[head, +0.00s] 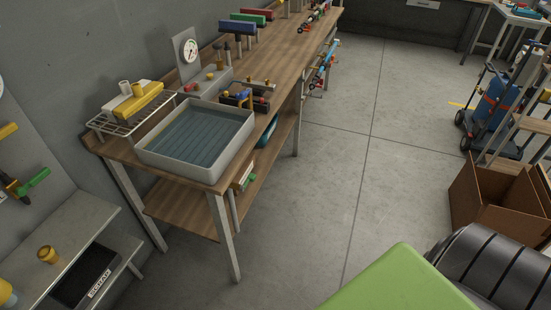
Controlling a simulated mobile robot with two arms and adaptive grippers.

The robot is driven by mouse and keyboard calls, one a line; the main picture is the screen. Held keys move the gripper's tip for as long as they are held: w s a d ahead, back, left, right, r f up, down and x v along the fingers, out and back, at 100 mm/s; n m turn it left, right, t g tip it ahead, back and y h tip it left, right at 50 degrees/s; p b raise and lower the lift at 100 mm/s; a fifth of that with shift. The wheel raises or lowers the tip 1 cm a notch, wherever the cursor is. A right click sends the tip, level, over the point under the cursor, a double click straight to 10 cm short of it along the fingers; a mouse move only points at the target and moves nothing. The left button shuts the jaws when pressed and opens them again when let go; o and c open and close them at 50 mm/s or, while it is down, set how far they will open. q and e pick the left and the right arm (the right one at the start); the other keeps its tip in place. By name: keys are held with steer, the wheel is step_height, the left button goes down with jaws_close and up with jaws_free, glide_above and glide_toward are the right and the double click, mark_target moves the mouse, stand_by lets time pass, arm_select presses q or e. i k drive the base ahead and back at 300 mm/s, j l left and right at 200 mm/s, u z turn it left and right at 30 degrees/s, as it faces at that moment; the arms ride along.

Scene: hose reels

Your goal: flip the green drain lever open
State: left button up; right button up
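A small green handle (250,179) shows at the front right of the workbench, below the grey water tub (196,177), beside a pale upright part. A larger green lever (34,182) sits on a dark and brass fitting (14,187) on the wall at the far left. I cannot tell for sure which of the two is the drain lever, or how either is set. The tub stands on the bench and holds bluish water. Neither of my grippers is in view, and nothing is seen touching either green part.
The wooden workbench (275,50) runs to the back, with a gauge (189,48), a wire rack (118,122) and tools. A grey side table (75,225) is at lower left. A brown box (490,195) and blue trolley (492,105) stand right. The middle floor is clear.

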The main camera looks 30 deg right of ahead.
mark_target(251, 177)
steer(key=z, duration=0.85)
steer(key=k+l, duration=0.05)
